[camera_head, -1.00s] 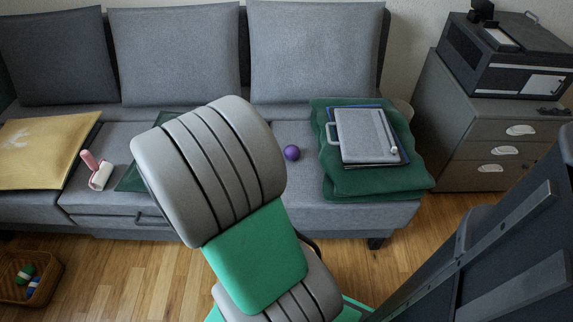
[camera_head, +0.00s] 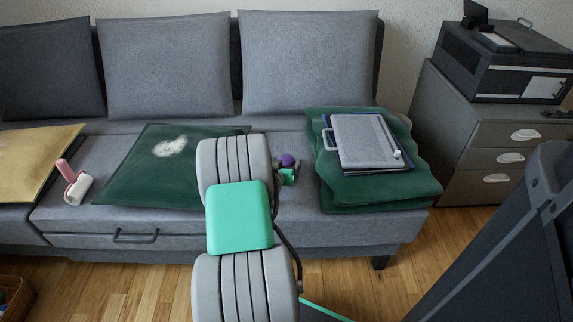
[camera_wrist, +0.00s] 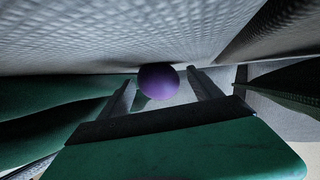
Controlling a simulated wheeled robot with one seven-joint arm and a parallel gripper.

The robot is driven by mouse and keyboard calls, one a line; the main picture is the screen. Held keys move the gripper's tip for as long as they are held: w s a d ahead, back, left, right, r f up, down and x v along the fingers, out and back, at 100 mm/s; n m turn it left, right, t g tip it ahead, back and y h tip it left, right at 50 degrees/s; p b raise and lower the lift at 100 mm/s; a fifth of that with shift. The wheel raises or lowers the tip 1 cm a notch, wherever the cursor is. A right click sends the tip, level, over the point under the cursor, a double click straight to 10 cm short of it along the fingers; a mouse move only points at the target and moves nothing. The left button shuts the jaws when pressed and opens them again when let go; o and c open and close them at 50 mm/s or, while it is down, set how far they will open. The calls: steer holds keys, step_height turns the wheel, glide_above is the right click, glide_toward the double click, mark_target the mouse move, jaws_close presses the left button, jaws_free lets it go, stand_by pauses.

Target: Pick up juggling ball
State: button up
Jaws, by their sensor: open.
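The purple juggling ball (camera_head: 288,160) rests on the grey sofa seat, left of the folded green blanket. In the wrist view the ball (camera_wrist: 158,82) shows near the tips of my two dark fingers. My gripper (camera_wrist: 163,88) is open, with one finger on each side of the ball in that view. In the head view my gripper (camera_head: 285,171) is small and partly hidden behind my arm, right at the near side of the ball. I cannot tell whether the fingers touch the ball or how far they reach around it.
A green blanket (camera_head: 385,195) with a grey case (camera_head: 362,143) on it lies right of the ball. A dark green cushion (camera_head: 140,180) lies to the left, with a lint roller (camera_head: 76,184) further left. Grey back cushions (camera_head: 305,65) stand behind.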

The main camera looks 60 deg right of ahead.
steer(key=c, duration=1.5)
steer(key=shift+r, duration=0.15)
